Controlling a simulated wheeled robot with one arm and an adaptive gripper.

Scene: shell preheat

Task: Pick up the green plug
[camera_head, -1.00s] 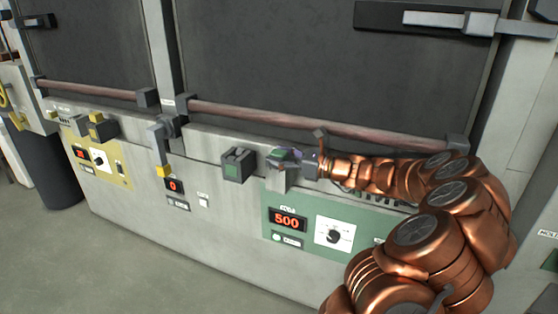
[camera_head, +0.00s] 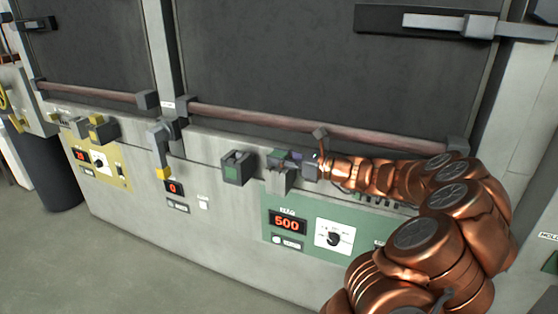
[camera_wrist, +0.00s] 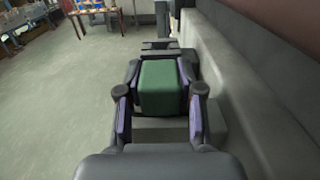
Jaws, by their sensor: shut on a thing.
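The green plug (camera_wrist: 160,88) is a block with a green face, between the purple-padded fingers of my gripper (camera_wrist: 158,100) in the wrist view. My gripper is shut on it, one finger on each side. In the head view my gripper (camera_head: 291,157) is at the furnace front, above the green panel, with a little of the green plug (camera_head: 276,154) showing. A grey bracket (camera_head: 276,183) is right below the plug; I cannot tell whether they touch.
A grey and yellow lever part (camera_head: 159,152) is further left. A reddish bar (camera_head: 300,121) runs above. The floor (camera_head: 130,265) in front is clear.

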